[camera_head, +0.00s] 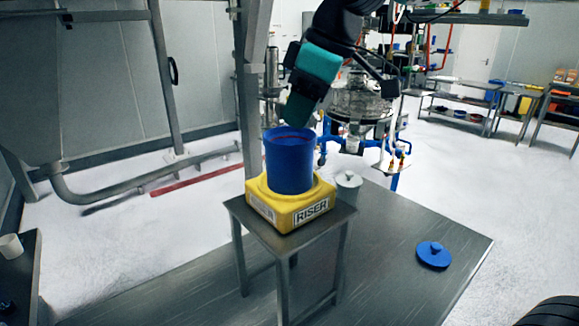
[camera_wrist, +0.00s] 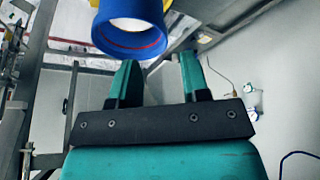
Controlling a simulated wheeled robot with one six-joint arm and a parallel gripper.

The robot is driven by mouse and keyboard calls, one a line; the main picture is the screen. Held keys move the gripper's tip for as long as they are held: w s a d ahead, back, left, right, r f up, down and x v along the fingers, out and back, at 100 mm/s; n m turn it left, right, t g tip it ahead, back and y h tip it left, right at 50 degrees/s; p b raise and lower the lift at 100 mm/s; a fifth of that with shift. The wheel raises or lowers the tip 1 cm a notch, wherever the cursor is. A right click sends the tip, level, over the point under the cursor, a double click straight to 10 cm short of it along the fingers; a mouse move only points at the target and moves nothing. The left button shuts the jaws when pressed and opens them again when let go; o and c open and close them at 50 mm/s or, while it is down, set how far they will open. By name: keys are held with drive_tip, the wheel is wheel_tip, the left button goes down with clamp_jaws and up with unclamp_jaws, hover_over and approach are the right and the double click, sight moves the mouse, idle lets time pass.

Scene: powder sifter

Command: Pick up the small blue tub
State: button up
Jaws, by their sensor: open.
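The blue tub (camera_head: 290,165) stands upright in the yellow block marked RISER (camera_head: 290,208). Its mouth is open, with a red ring inside the rim. My gripper (camera_head: 297,110) is just above and behind the tub's rim in the head view, tilted downward. In the wrist view, the two green fingers of my gripper (camera_wrist: 160,68) are apart with nothing between them. The tub's rim (camera_wrist: 131,46) shows beyond the fingertips, toward the left finger. The head view does not show clearly whether the fingers touch the rim.
The riser sits on a small metal stand (camera_head: 245,215). A pale lidded pot (camera_head: 348,187) is close to the right of it. A blue lid (camera_head: 433,255) lies on the metal table (camera_head: 400,295). The table's front right is otherwise clear. Metal framing (camera_head: 248,90) rises behind the tub.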

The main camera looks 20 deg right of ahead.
sight(276, 165)
drive_tip(key=p+x, duration=0.2)
drive_tip(key=x, duration=0.6)
clamp_jaws()
